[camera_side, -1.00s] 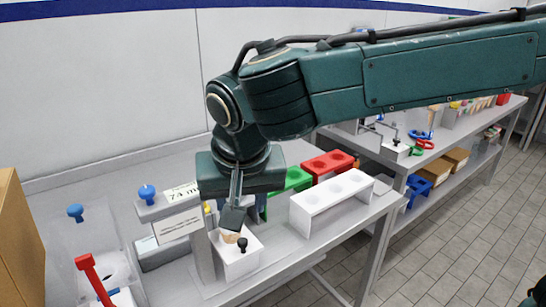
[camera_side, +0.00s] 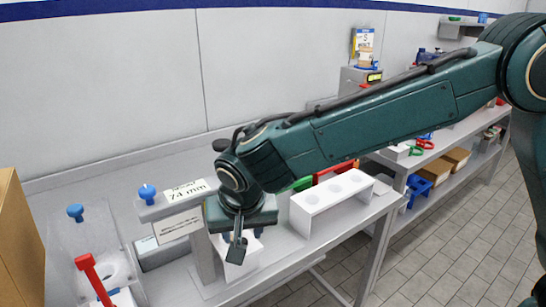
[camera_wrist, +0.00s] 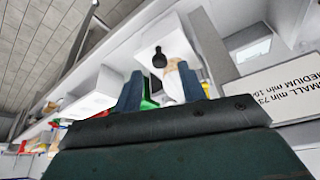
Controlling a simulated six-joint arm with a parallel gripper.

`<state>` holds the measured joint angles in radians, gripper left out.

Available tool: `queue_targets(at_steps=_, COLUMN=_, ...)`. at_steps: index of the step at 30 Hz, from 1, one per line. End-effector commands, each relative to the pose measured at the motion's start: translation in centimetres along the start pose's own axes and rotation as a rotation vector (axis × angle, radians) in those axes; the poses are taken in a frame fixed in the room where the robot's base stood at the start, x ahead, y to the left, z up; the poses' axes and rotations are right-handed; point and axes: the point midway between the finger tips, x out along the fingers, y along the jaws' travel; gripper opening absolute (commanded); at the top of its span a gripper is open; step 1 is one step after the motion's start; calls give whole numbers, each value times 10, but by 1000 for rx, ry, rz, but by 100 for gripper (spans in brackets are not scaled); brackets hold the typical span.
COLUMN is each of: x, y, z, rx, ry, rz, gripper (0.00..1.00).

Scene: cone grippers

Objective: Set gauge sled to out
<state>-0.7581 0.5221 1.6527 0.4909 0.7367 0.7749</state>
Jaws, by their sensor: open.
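The gauge stands at the table's left part, with a "74 mm" label (camera_side: 186,191) and a blue knob (camera_side: 147,192) on top. A white block that looks like the gauge sled (camera_side: 246,270) sits at its right foot, mostly behind my gripper. In the wrist view the block (camera_wrist: 176,40) bears a black knob (camera_wrist: 159,58) and a beige cone (camera_wrist: 176,72). My gripper (camera_side: 237,248) is over or in front of the block in the side view. In the wrist view my gripper (camera_wrist: 162,90) is open, its blue-grey fingers apart, with nothing held. I cannot tell its exact distance from the knob.
A white rack with holes (camera_side: 332,205) stands to the right, with a red rack (camera_side: 335,171) and a green rack (camera_side: 303,183) behind it. A clear box with a red handle (camera_side: 92,275) stands at left. A cardboard box (camera_side: 20,235) is at the far left edge.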

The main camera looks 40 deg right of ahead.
Motion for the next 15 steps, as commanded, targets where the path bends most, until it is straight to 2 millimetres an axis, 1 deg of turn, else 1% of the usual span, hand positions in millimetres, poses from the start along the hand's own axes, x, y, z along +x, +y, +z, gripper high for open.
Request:
queue_targets(at_steps=1, x=8, y=1, z=0, rx=1, ry=-2, rz=4, gripper=41)
queue_targets(at_steps=6, x=23, y=0, z=0, rx=1, ry=-1, rz=1, gripper=41)
queue_targets(at_steps=10, x=29, y=0, z=0, rx=1, ry=0, rz=1, gripper=41)
queue_targets(at_steps=15, x=30, y=0, z=0, rx=1, ry=0, rz=0, gripper=41)
